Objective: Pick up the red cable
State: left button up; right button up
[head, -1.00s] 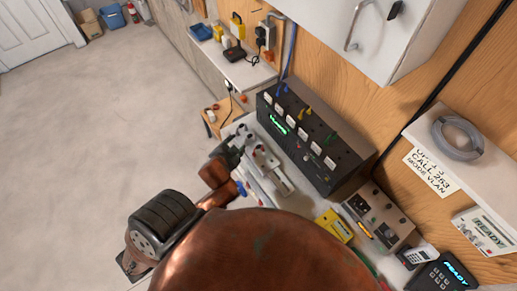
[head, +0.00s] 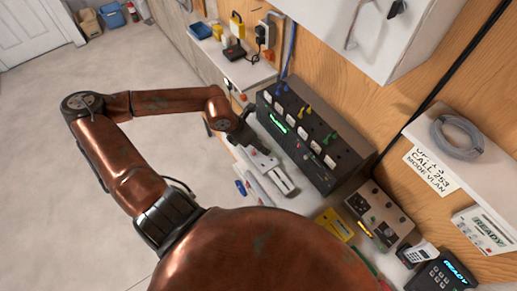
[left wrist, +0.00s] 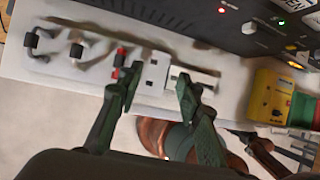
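In the left wrist view, small red pieces (left wrist: 119,62), which may be the red cable's ends, lie on the pale bench top by the tip of one finger. I cannot tell whether they touch it, and the rest of the cable is not clear. My left gripper (left wrist: 158,78) is open, its two dark green fingers spread above the bench with nothing visibly held between them. In the head view, my left arm reaches in from the left to the bench; the cable cannot be made out there.
White blocks (left wrist: 155,74) and black-ended pieces (left wrist: 76,50) lie near the fingers. A black panel unit (head: 310,135) with coloured plugs stands behind. A yellow device (head: 334,224) and a metal control box (head: 378,215) sit to the right. The floor (head: 60,190) at left is open.

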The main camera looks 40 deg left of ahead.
pick_arm(q)
jog(key=a+f, duration=0.1)
jog(key=a+f+y, duration=0.1)
jog(key=a, duration=0.1)
jog(key=w+a+f+y, duration=0.1)
jog(key=shift+a, duration=0.35)
jog(key=p+x, duration=0.2)
jog(key=x, duration=0.2)
jog(key=shift+w+r, duration=0.1)
jog(key=shift+w, duration=0.05)
jog(key=shift+w+f, duration=0.1)
jog(key=shift+f, duration=0.35)
jog(key=c, duration=0.5)
grip_shut()
pick_arm(e)
jog(key=shift+a+r, duration=0.15)
jog(key=shift+r, duration=0.4)
jog(key=shift+a+r, duration=0.15)
jog(key=shift+r, duration=0.35)
